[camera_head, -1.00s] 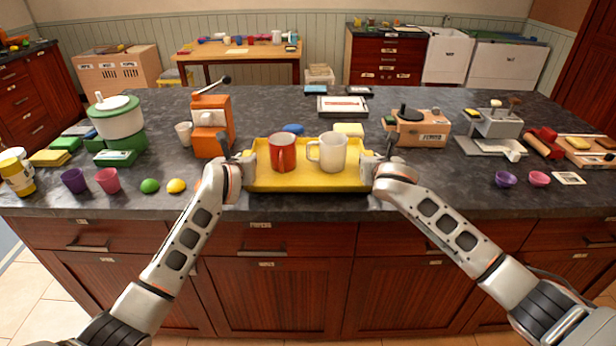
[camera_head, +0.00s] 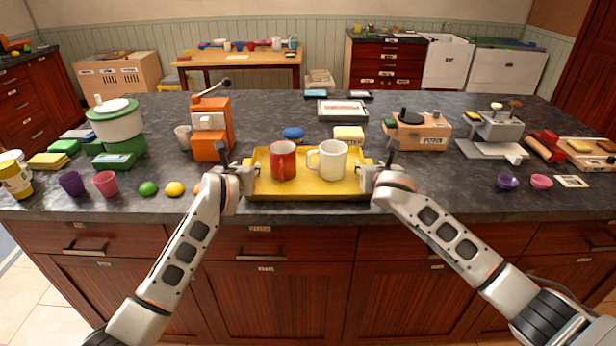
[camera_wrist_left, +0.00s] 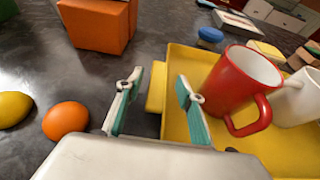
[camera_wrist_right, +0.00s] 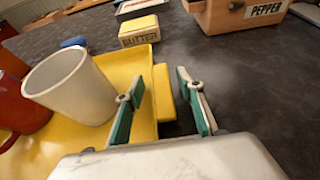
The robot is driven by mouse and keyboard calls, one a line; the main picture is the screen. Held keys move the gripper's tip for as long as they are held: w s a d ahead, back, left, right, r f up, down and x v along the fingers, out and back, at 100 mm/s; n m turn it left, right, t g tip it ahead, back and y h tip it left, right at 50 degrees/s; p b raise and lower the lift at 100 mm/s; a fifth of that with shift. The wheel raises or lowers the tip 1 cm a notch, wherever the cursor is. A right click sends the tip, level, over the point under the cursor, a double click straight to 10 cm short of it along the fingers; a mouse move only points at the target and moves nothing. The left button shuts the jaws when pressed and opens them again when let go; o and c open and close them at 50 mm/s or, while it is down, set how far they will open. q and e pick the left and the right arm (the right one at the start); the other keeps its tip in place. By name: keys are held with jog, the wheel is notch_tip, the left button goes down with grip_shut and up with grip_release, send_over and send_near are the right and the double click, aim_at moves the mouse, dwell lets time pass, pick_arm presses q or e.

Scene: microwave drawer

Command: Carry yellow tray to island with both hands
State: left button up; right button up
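The yellow tray (camera_head: 310,190) appears to rest on the dark island counter (camera_head: 420,195), near its front edge. A red mug (camera_head: 283,161) and a white mug (camera_head: 331,160) stand upright in it. My left gripper (camera_wrist_left: 155,95) is at the tray's left end; its two fingers stand apart with the yellow left handle (camera_wrist_left: 156,86) in line with the gap, clear of both fingers. My right gripper (camera_wrist_right: 162,98) is at the right end, fingers also apart on either side of the right handle (camera_wrist_right: 164,90). The tray's underside is hidden.
Behind the tray are a butter block (camera_head: 348,133) and a blue object (camera_head: 293,133). An orange machine (camera_head: 211,130) stands left, with a lime (camera_head: 148,189) and an orange fruit nearer. A pepper box (camera_head: 420,131) stands right.

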pick_arm(q)
jog(key=v, duration=1)
jog(key=shift+s+r, duration=0.1)
jog(key=shift+s, duration=0.05)
pick_arm(e)
jog(key=v, duration=1.2)
pick_arm(q)
jog(key=shift+s, duration=0.1)
pick_arm(e)
jog(key=shift+s, duration=0.1)
